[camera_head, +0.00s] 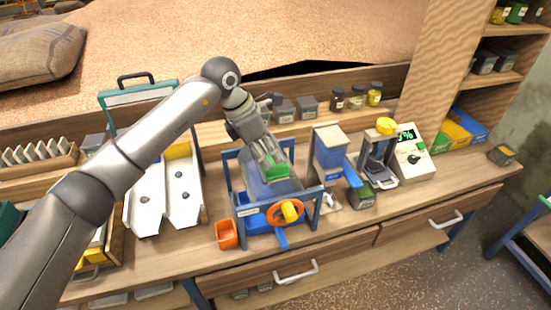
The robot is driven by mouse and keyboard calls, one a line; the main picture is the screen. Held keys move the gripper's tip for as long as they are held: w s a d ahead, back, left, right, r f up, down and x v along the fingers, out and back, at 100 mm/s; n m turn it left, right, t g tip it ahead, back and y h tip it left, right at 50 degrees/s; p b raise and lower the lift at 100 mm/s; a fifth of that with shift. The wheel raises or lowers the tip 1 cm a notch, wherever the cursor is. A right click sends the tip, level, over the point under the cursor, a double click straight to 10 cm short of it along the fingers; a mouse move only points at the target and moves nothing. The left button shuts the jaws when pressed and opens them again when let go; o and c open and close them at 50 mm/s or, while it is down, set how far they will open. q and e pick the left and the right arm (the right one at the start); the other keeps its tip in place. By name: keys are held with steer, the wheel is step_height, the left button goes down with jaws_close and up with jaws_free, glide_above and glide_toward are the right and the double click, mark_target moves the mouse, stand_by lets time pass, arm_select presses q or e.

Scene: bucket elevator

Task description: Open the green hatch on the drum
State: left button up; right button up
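The drum (255,187) is a translucent blue body in a blue frame on the workbench, in the middle of the head view. A green hatch (276,171) shows on its upper side. My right gripper is out of view.
An orange scoop-like cup (227,234) stands left of the drum frame. A white tray (148,205) lies further left. A blue hopper stand (329,152), a yellow-topped device (378,165) and a green-display scale (408,160) stand to the right. Small jars (356,98) line the back ledge.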

mark_target(275, 167)
arm_select(q)
steer(key=p+x, duration=0.1)
steer(key=x, duration=0.3)
steer(key=shift+d, duration=0.1)
steer(key=shift+d+f+p, duration=0.2)
steer(key=shift+f+p, duration=0.1)
steer(key=shift+f, duration=0.25)
jaws_close()
steer(key=shift+w, duration=0.1)
